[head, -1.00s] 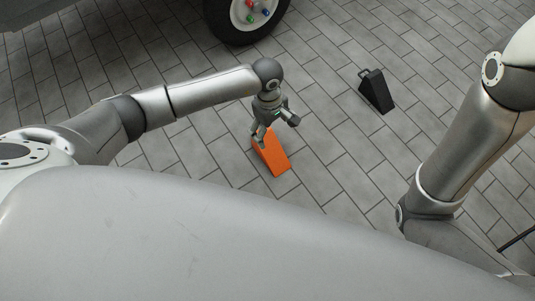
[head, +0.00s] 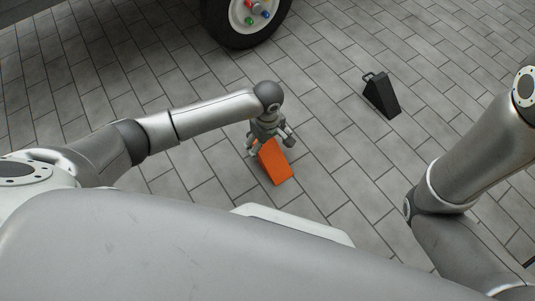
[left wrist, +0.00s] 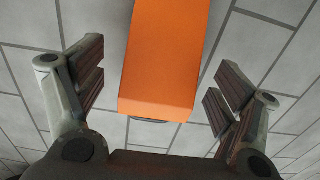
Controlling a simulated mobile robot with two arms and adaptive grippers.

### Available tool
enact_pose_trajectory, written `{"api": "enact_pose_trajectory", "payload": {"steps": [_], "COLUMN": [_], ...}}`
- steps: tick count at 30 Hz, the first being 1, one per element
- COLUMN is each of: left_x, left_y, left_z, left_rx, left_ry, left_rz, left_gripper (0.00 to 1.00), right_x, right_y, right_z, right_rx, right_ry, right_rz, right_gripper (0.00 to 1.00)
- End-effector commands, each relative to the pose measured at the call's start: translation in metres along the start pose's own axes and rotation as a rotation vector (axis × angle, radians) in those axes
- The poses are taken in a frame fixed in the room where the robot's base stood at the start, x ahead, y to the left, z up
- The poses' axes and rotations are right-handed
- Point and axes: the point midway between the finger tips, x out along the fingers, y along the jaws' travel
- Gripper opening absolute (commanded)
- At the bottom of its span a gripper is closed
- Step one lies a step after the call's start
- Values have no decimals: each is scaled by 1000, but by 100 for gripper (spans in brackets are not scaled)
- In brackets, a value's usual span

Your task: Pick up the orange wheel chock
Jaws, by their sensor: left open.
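The orange wheel chock (head: 276,164) lies on the grey paved floor in the middle of the head view. My left gripper (head: 268,148) is over its upper end and hides part of it. In the left wrist view the chock (left wrist: 165,60) runs down from the top edge and ends between the two fingers. My left gripper (left wrist: 155,85) is open, with a finger on each side of the chock and a visible gap to both. The right gripper is outside the views; only my right arm shows.
A black wheel chock (head: 382,97) with a handle stands on the floor to the right. A vehicle wheel (head: 246,20) with coloured lug nuts is at the top. The floor around the orange chock is clear.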

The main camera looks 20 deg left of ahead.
Motion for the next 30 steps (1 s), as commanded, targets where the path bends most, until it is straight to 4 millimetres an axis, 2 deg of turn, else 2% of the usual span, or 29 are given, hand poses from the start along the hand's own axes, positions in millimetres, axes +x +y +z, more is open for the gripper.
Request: {"api": "enact_pose_trajectory", "payload": {"steps": [1,6,15,30], "left_x": [14,32,34,34], "left_y": [-1,-2,-2,-2], "left_z": [2,3,2,2], "left_rx": [1,-1,-1,-1], "left_ry": [-2,-1,0,0], "left_rz": [-1,-1,-1,-2], "left_gripper": [88,88,88,25], "right_x": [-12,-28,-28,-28], "right_y": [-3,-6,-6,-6], "right_z": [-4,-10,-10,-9], "right_rx": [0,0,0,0], "right_ry": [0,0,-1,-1], "right_rz": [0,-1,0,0], "right_gripper": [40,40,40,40]}}
